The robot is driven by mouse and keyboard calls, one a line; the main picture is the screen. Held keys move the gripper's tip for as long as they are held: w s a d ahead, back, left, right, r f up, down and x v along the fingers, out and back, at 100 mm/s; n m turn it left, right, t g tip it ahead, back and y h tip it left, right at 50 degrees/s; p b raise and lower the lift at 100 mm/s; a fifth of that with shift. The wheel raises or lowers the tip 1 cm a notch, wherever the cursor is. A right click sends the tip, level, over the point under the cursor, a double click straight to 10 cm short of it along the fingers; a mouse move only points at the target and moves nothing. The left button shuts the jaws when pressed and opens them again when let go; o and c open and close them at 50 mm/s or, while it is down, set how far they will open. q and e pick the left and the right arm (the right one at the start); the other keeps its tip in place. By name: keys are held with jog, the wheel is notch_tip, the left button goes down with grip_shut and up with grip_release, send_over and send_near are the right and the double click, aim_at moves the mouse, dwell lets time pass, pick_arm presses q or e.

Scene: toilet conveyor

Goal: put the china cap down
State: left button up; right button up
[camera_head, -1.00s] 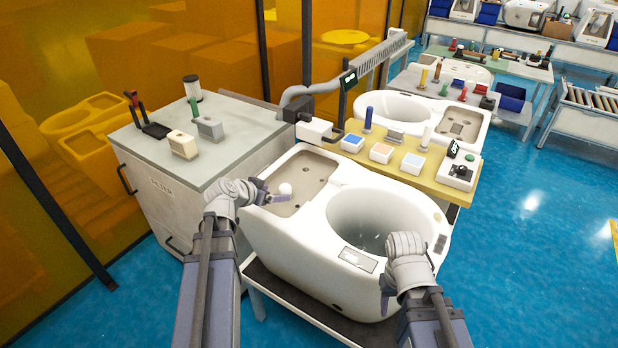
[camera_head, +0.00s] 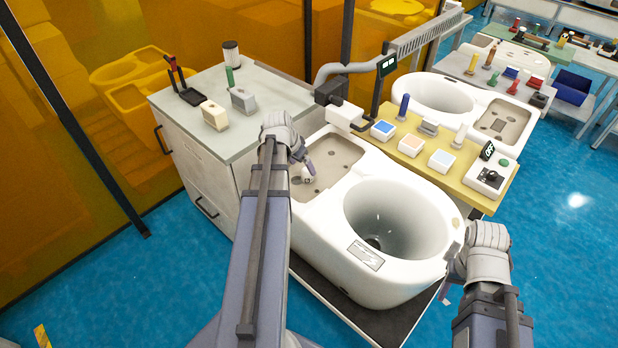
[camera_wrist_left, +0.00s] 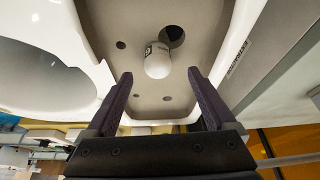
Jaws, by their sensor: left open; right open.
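The china cap (camera_wrist_left: 158,62) is a small white rounded piece with a dark printed mark. In the left wrist view it is beside a dark round hole in the recessed grey deck of the white toilet (camera_head: 335,165). In the head view only a small white bit of it (camera_head: 307,180) shows by my left gripper (camera_head: 309,172). My left gripper is open, its two fingers apart on either side of the cap in the wrist view, with no contact visible. My right gripper (camera_head: 449,278) is open and empty beside the bowl's right front edge.
A yellow shelf (camera_head: 455,172) with coloured blocks and small devices stands behind the toilet. A grey cabinet (camera_head: 205,160) with a filter, blocks and a black-red tool is at left. A second toilet (camera_head: 440,92) stands further back. Blue floor is open at right.

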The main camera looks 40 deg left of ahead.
aim_at(305, 171)
pick_arm(q)
jog(key=shift+d+b+x, duration=0.2)
jog(key=shift+b+x, duration=2.25)
jog(key=shift+x, duration=0.45)
jog(key=shift+s+r, duration=0.1)
grip_shut()
